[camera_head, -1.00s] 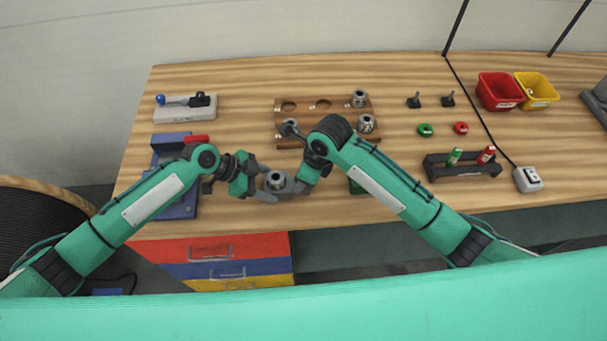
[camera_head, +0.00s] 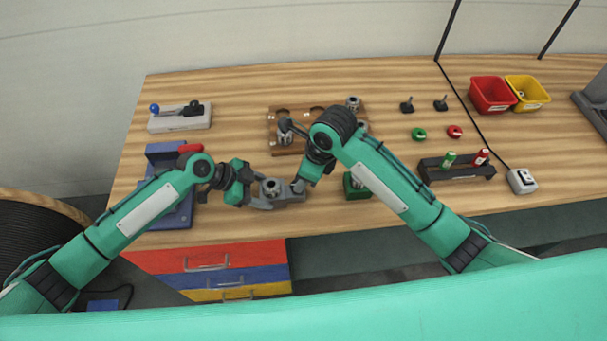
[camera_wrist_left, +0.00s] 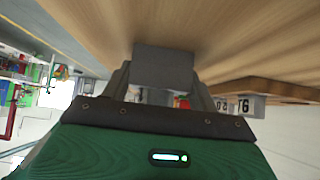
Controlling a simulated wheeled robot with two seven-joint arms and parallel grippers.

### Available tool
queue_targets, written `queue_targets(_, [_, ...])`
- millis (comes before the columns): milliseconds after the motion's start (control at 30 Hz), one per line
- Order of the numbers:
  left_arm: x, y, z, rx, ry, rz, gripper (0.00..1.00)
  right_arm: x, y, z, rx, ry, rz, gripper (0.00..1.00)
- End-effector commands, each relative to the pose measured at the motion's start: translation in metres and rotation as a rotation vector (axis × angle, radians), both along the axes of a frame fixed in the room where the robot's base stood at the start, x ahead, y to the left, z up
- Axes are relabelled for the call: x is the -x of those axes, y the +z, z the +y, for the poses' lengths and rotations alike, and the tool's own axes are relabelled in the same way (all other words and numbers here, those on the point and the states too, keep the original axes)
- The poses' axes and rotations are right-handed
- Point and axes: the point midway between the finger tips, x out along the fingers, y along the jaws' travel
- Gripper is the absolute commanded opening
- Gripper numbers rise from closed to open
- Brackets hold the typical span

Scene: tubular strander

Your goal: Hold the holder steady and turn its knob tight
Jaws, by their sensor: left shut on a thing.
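The grey holder (camera_head: 288,199) sits at the front middle of the table, with a round metal piece (camera_head: 270,187) standing in it. My left gripper (camera_head: 252,190) is shut on the holder's left end. In the left wrist view a grey block (camera_wrist_left: 163,68), which seems to be part of the holder, lies between the left fingers. My right gripper (camera_head: 300,184) reaches down at the holder's right end. Its fingertips are small and partly hidden, so I cannot tell whether it is open or grips the knob. The knob cannot be made out clearly.
A wooden rack (camera_head: 287,148) with metal pieces stands behind the grippers. A green block (camera_head: 357,193) is right of the holder, a blue fixture (camera_head: 165,150) to the left. A black stand (camera_head: 457,172) with bottles is farther right. Bare table lies in front of the stand.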

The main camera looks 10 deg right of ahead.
Motion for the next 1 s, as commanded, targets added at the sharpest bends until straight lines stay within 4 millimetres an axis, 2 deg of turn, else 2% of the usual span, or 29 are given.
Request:
queue_targets(33, [0.002, -0.002, 0.0, -0.002, -0.001, 0.004, 0.13, 0.0, 0.0, 0.0, 0.0, 0.0, 0.0, 0.49])
queue_targets(67, [0.002, -0.002, 0.0, -0.002, -0.001, 0.004, 0.62, 0.0, 0.0, 0.0, 0.0, 0.0, 0.0, 0.49])
queue_targets(167, [0.001, -0.002, 0.0, -0.002, -0.001, 0.003, 0.81, 0.0, 0.0, 0.0, 0.0, 0.0, 0.0, 0.49])
queue_targets(200, [0.001, -0.001, 0.0, -0.002, -0.001, 0.003, 0.85, 0.0, 0.0, 0.0, 0.0, 0.0, 0.0, 0.49])
queue_targets(533, [0.0, 0.002, 0.004, -0.001, 0.001, 0.001, 0.85, 0.0, 0.0, 0.0, 0.0, 0.0, 0.0, 0.49])
queue_targets(1000, [0.0, 0.047, 0.051, -0.002, 0.0, 0.001, 0.85, 0.0, 0.0, 0.0, 0.0, 0.0, 0.0, 0.49])
